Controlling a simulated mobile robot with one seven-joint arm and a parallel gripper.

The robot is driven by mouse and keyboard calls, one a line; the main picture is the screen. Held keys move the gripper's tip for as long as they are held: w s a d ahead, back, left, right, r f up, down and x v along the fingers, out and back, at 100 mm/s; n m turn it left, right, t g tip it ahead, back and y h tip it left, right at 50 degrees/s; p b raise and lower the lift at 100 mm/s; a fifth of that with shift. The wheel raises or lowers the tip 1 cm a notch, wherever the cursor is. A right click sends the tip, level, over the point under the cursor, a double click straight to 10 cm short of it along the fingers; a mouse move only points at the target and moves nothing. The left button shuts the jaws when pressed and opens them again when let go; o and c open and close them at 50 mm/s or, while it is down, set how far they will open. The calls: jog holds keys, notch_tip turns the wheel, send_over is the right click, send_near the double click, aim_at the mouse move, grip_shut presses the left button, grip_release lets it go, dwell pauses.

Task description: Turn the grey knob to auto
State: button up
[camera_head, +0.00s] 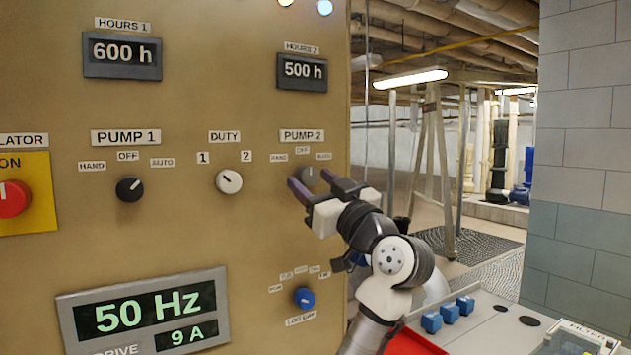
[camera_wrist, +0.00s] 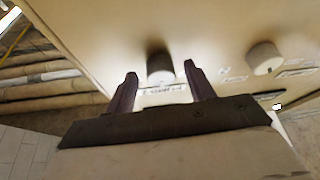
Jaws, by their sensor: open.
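The grey knob (camera_head: 308,175) is on the tan panel under the PUMP 2 label (camera_head: 301,135), with small HAND, OFF and AUTO labels around its top. My gripper (camera_head: 313,183) is open at the panel, its two dark fingers pointing at the grey knob and partly covering it. In the wrist view the knob (camera_wrist: 160,69) shows between the open fingertips (camera_wrist: 160,75), with a finger on each side and a visible gap. I cannot tell whether the fingers touch it. Which label its pointer faces is not clear.
A black PUMP 1 knob (camera_head: 129,189), a white DUTY knob (camera_head: 229,182) and a red knob (camera_head: 12,199) are to the left. A blue knob (camera_head: 304,297) is below. A bench with blue blocks (camera_head: 448,312) stands at lower right.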

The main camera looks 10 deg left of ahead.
jog(key=shift+c, duration=0.2)
jog(key=c, duration=0.9)
jog(key=shift+c, duration=0.2)
jog(key=shift+f+m, duration=0.1)
jog(key=shift+m, duration=0.3)
jog(key=m+t+h, duration=0.1)
jog(key=m, duration=0.1)
jog(key=m+t+h+b, duration=0.1)
jog(key=m, duration=0.2)
jog(key=shift+s+a, duration=0.15)
jog(key=shift+s, duration=0.05)
jog(key=shift+s+a+r+m+t+h, duration=0.1)
jog(key=shift+m+t+h, duration=0.4)
jog(key=shift+m, duration=0.75)
jog(key=shift+r+m+t+h, duration=0.15)
jog(key=shift+m+h, duration=0.55)
jog(key=shift+m, duration=0.5)
jog(key=shift+s+a+m+t+h, duration=0.1)
jog(key=shift+m+t+h, duration=0.4)
jog(key=shift+m, duration=0.75)
jog(key=shift+d, duration=0.1)
jog(key=o, duration=1)
